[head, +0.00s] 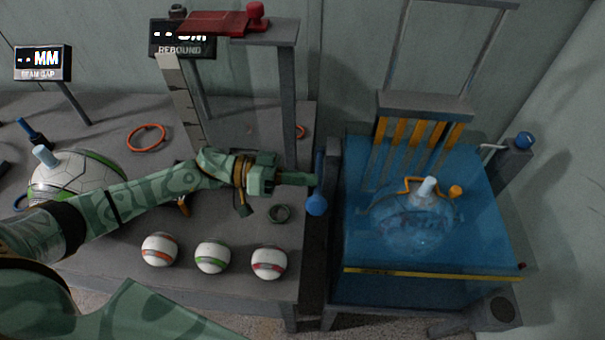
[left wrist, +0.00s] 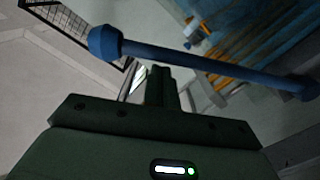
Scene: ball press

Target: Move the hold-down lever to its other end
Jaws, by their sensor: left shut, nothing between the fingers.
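A blue bar with a round blue knob (head: 317,205) at its near end stands at the gap between the bench and the water tank; it appears to be the hold-down lever. In the left wrist view the blue bar (left wrist: 205,64) runs across the picture, with a thick end at upper left and another at right. My left gripper (head: 312,179) is shut and empty, its fingertips close to the bar. In the left wrist view its fingers (left wrist: 160,78) point at the bar; I cannot tell whether they touch. My right gripper is not in view.
A grey post (head: 288,105) with a red-topped arm rises behind my gripper.

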